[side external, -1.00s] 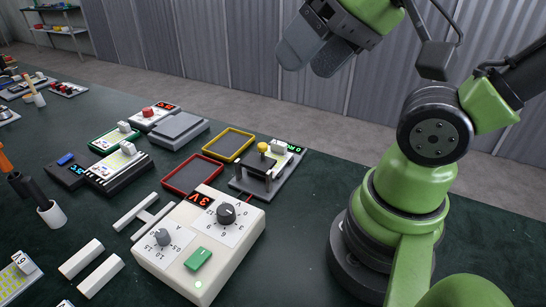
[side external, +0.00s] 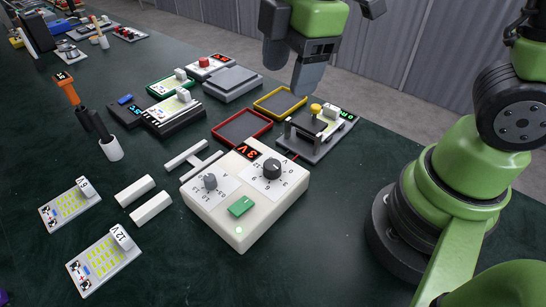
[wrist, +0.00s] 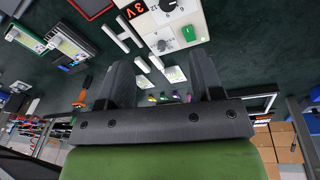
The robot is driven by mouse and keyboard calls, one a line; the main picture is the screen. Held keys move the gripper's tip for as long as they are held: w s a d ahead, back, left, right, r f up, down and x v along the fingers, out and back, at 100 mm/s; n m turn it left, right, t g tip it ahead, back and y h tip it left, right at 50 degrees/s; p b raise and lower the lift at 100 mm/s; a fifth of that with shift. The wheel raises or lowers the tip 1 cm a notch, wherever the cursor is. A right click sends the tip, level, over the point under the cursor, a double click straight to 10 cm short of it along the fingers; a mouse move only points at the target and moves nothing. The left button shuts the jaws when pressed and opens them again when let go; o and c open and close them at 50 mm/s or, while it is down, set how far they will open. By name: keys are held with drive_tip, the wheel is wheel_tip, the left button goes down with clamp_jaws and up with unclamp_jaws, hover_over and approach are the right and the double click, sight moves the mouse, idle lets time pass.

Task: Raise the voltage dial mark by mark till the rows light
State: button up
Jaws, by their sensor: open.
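The cream power supply box (side external: 225,222) stands on the dark table in the side view, its red display (side external: 248,150) reading 3 V. Its dark voltage dial (side external: 272,168) is at the back right, a grey current dial (side external: 210,181) at the left, and a green switch (side external: 240,206) in front. My gripper (side external: 292,72) is open and empty, above and behind the box, clear of the dial. Two boards with pale yellow-green rows, one marked 9 (side external: 70,205) and one 12V (side external: 103,261), lie at left; I cannot tell whether the rows are lit. The wrist view also shows the voltage dial (wrist: 168,5).
A red-rimmed tray (side external: 242,128), a yellow-rimmed tray (side external: 280,102) and a grey fixture with a yellow knob (side external: 316,108) stand behind the box.

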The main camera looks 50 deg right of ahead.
sight(271, 164)
drive_tip(key=f+n, duration=0.2)
drive_tip(key=f, duration=0.3)
drive_tip(key=w+a+f+n+g, duration=0.1)
drive_tip(key=f+n, duration=0.2)
drive_tip(key=f, duration=0.3)
drive_tip(key=a+f+n+g+h, duration=0.1)
drive_tip(key=f+n, duration=0.2)
drive_tip(key=f, duration=0.3)
drive_tip(key=shift+w+f, duration=0.15)
drive_tip(key=shift+w, duration=0.1)
drive_tip(key=shift+c, duration=0.3)
drive_tip(key=c, duration=0.9)
drive_tip(key=shift+o, duration=0.2)
